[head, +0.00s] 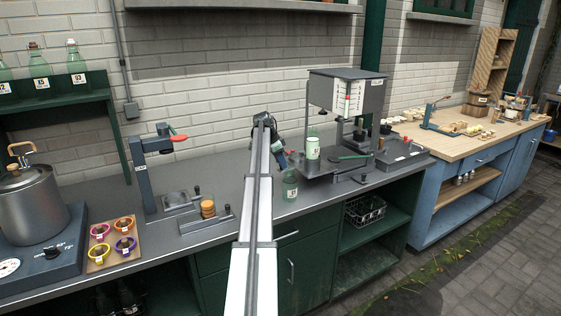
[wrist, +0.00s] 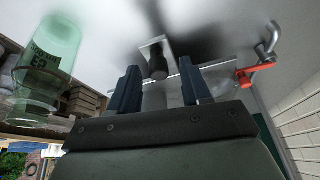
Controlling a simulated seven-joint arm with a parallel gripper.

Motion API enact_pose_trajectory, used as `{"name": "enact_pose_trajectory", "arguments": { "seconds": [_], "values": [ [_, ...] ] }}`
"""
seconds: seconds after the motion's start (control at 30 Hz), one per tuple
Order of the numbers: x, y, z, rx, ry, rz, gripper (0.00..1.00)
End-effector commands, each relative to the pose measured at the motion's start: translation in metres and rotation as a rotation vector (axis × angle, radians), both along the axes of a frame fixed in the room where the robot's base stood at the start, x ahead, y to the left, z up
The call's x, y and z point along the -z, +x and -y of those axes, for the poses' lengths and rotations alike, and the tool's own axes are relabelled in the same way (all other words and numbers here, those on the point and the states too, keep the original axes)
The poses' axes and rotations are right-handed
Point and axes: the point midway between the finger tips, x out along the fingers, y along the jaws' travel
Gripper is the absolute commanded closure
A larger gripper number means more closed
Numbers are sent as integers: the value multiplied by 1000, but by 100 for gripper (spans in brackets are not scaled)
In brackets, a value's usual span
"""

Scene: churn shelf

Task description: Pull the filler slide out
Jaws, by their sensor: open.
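The filler (head: 347,92) is a grey box-topped stand on the counter, with a gauge and a pale green bottle (head: 312,148) at its left side. My gripper (head: 284,160) is just left of the filler in the head view, above the counter. In the wrist view its two blue fingers (wrist: 160,90) are open with nothing held. A black knob (wrist: 157,66) on a light plate shows between and beyond the fingertips. I cannot tell for sure that it belongs to the filler slide. Contact is not visible.
A clear green bottle (head: 290,186) stands on the counter below my gripper. A bottle also shows at the left of the wrist view (wrist: 50,60), near the fingers. A red-handled lever (wrist: 254,75) is at the right there.

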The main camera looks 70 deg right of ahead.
Motion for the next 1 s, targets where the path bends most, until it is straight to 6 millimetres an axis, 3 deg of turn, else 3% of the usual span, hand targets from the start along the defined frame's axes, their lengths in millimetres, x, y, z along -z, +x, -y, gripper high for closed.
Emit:
{"name": "enact_pose_trajectory", "arguments": {
  "seconds": [0.27,0.8,1.0],
  "values": [
    [-10,3,-3,0,1,-1,52],
    [-100,31,-26,0,-1,0,52],
    [-120,38,-32,0,-1,0,52]
  ]
}}
